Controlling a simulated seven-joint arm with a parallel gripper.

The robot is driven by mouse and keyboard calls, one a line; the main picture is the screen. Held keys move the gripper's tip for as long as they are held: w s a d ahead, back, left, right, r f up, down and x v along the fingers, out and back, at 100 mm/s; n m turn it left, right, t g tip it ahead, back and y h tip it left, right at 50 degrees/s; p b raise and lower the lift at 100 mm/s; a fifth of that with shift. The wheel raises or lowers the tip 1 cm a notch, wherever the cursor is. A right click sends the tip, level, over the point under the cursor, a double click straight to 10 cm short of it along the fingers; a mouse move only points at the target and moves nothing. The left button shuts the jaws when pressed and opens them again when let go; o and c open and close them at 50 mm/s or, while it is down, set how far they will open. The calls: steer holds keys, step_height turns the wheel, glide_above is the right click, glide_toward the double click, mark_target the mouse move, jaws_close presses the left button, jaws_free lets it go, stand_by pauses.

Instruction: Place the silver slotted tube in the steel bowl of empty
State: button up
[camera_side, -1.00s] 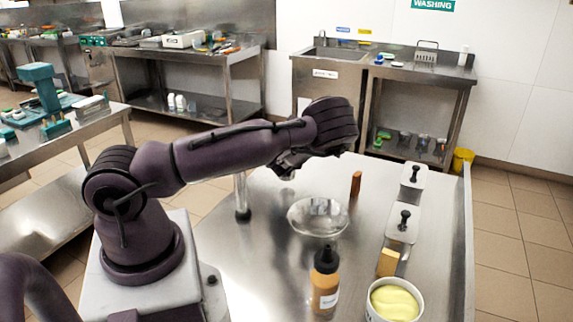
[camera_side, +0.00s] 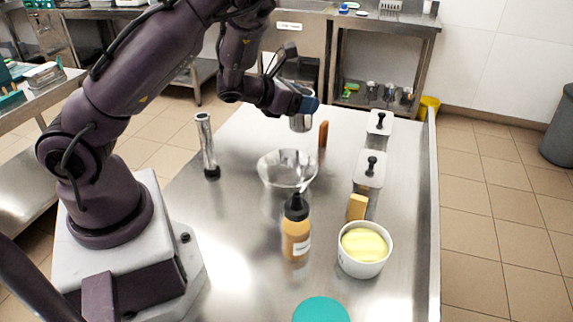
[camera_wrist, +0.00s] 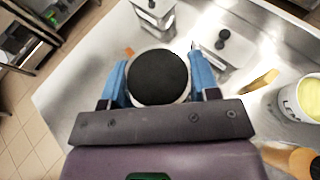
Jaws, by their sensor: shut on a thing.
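A tall silver tube (camera_side: 207,140) with a dark foot stands upright on the steel table, left of the bowl; slots on it are too small to make out. The shiny steel bowl (camera_side: 287,172) stands mid-table and looks empty, its front partly hidden by a bottle. My gripper (camera_side: 305,104) is shut on a silver cylinder (camera_side: 301,123), which it holds beyond the bowl and slightly right of it. In the wrist view the blue fingers of my gripper (camera_wrist: 158,80) flank the cylinder's round black top (camera_wrist: 158,76). The tube and bowl do not show there.
An orange-brown bottle (camera_side: 296,230) stands before the bowl. A white tub (camera_side: 364,265) of yellow stuff, a yellow block (camera_side: 357,207) and two lidded containers (camera_side: 369,168) line the right side. A brown upright piece (camera_side: 324,133) stands near the held cylinder.

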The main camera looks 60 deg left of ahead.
steer(key=shift+s+d+m+h, duration=0.25)
steer(key=shift+d+m+h, duration=0.4)
steer(key=shift+d, duration=0.25)
steer(key=shift+d+f+h, duration=0.15)
steer(key=shift+d+h, duration=0.1)
steer(key=shift+d, duration=0.05)
steer(key=shift+m, duration=0.25)
step_height(320, 180, down, 7)
steer(key=shift+f, duration=0.2)
steer(key=shift+f, duration=0.2)
steer(key=o, duration=1)
steer(key=shift+r, duration=0.15)
